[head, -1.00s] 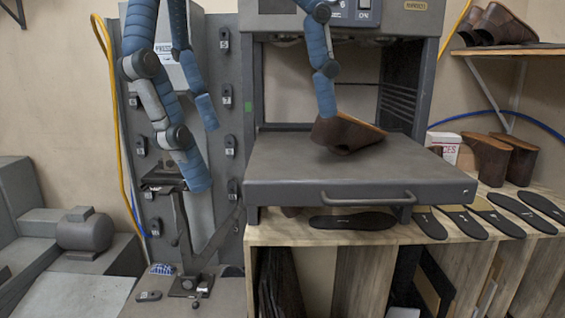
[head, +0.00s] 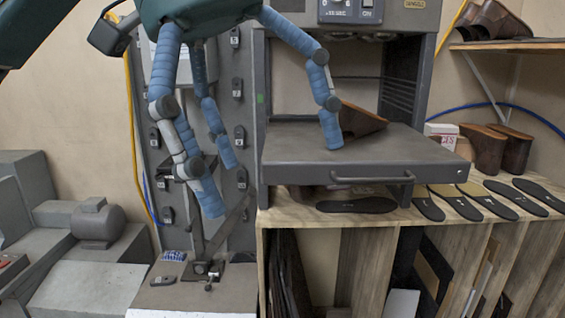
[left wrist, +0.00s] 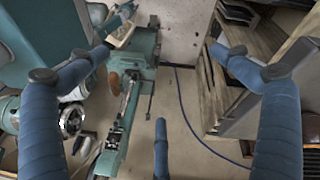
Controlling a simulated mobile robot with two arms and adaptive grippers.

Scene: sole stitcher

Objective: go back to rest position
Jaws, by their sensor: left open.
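My left gripper (head: 262,166) comes in from the upper left in the head view, with its dark green palm at the top. Its blue segmented fingers are spread wide with nothing between them. Two fingers hang in front of the grey wall panel, and one hangs in front of the press tray. In the left wrist view my left gripper (left wrist: 162,85) is also open and empty. A brown shoe (head: 362,120) lies on the press tray (head: 420,150); the right finger covers its left end, and I cannot tell whether they touch. My right gripper is not in view.
Several dark insoles (head: 484,202) lie on the wooden bench right of the press, near brown boots (head: 487,147). A grey motor (head: 95,223) stands at the left. The left wrist view shows a green machine (left wrist: 128,95), a shelf rack (left wrist: 232,75) and bare floor (left wrist: 200,125).

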